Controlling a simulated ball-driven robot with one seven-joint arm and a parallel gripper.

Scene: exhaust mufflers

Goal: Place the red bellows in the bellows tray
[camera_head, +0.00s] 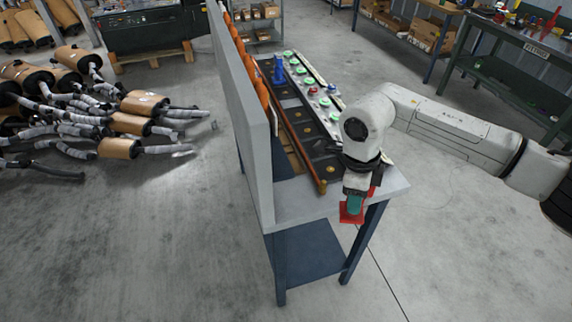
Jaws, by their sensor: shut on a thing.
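My gripper (355,203) is at the near right end of the workbench, just off its front edge. It is shut on a red piece, the red bellows (348,217), which shows below a teal part. The arm hides much of the grip. A long black tray (314,140) with round yellowish spots lies along the bench, and I take it for the bellows tray. A blue bellows (278,70) stands upright at its far end. My gripper is apart from the tray, nearer the camera.
A light strip with several green and red pieces (313,90) lies right of the tray. The near bench corner (300,203) is bare. Mufflers (130,123) lie at left.

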